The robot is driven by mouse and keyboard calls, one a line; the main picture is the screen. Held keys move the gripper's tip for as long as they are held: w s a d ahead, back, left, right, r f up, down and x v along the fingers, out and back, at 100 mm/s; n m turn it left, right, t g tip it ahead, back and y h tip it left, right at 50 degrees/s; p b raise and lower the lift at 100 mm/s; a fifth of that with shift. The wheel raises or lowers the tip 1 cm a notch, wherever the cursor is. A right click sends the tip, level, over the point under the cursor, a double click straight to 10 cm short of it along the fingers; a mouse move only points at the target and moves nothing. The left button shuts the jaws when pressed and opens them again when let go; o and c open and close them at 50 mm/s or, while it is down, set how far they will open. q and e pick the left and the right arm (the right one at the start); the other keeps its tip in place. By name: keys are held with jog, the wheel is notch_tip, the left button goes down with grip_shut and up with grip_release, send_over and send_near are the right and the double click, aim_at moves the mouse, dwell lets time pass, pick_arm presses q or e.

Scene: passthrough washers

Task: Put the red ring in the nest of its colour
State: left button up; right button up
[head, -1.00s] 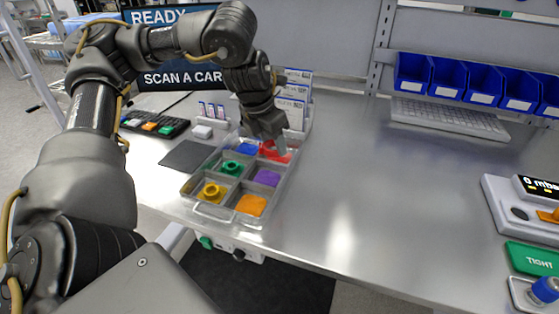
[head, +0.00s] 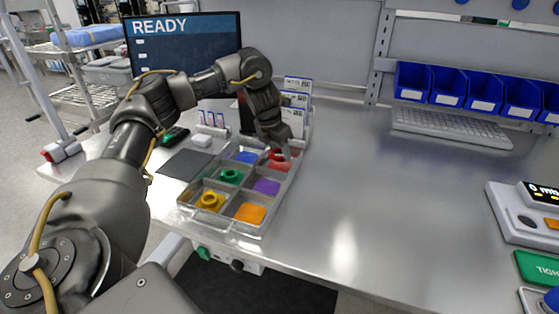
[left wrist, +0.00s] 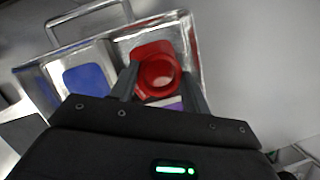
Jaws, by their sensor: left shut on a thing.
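My left gripper (head: 281,155) reaches down into the back right compartment, the one with the red nest (head: 279,166). It is shut on the red ring (left wrist: 160,74); its fingers lie on either side of the ring in the left wrist view. The ring is over or on the red nest (left wrist: 150,48); I cannot tell whether it touches the bottom. The right gripper is not in view.
Blue (head: 246,157), purple (head: 267,187) and orange (head: 250,213) nests look empty. A green ring (head: 231,176) and a yellow ring (head: 210,201) sit in their compartments. Cards (head: 296,100) stand close behind the tray.

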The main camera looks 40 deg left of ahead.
aim_at(282, 166)
pick_arm(q)
jog(key=shift+w, duration=0.1)
notch_tip(282, 166, down, 3)
jog(key=shift+w+a+p, duration=0.1)
jog(key=shift+p, duration=0.2)
jog(key=shift+f, duration=0.35)
jog(key=o, duration=0.6)
jog(key=shift+f, duration=0.1)
jog(key=o, duration=0.4)
jog(key=shift+o, duration=0.2)
jog(key=shift+r, duration=0.6)
jog(key=p+v, duration=0.2)
jog(key=v, duration=0.9)
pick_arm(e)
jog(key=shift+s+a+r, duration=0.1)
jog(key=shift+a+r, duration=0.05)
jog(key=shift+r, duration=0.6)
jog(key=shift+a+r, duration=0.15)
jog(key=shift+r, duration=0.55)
